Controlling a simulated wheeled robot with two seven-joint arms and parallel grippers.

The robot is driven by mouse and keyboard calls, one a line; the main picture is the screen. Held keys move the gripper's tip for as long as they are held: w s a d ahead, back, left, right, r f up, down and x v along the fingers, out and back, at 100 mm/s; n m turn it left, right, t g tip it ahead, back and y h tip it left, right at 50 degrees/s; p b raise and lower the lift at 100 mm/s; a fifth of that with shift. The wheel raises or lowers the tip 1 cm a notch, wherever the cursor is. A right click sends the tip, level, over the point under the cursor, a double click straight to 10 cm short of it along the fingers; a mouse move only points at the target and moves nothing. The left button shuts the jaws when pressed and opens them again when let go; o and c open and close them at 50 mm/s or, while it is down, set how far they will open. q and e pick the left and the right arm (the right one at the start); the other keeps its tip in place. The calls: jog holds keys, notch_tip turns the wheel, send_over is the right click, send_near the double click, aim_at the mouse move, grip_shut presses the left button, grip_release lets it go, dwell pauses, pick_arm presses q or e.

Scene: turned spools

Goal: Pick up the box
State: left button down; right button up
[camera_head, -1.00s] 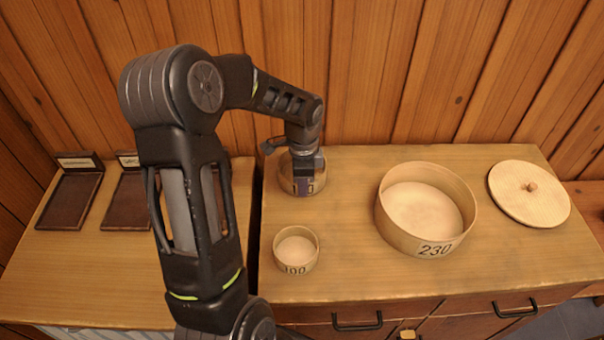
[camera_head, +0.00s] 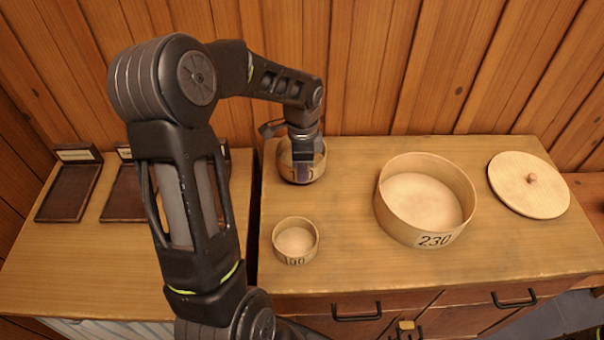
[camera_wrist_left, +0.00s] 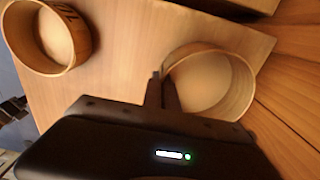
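A round, open wooden box (camera_head: 314,170) stands at the back left of the chest top, with a dark number on its front partly hidden by my gripper. My left gripper (camera_head: 303,165) reaches down onto its near wall. In the left wrist view the narrow fingers (camera_wrist_left: 166,92) sit close together at the rim of this box (camera_wrist_left: 225,85), one inside and one outside, closed on the wall. A smaller round box marked 100 (camera_head: 296,241) stands in front of it. A wide round box marked 230 (camera_head: 437,240) stands to the right. My right gripper is not in view.
A round wooden lid with a knob (camera_head: 529,185) lies at the right of the chest top (camera_head: 350,265). Dark trays (camera_head: 70,190) stand on the left surface, beyond a narrow gap. A plank wall (camera_head: 400,70) rises close behind the box.

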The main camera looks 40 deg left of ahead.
pick_arm(q)
notch_tip(320, 180, up, 8)
jog(key=shift+r+b, duration=0.1)
jog(key=shift+b, duration=0.3)
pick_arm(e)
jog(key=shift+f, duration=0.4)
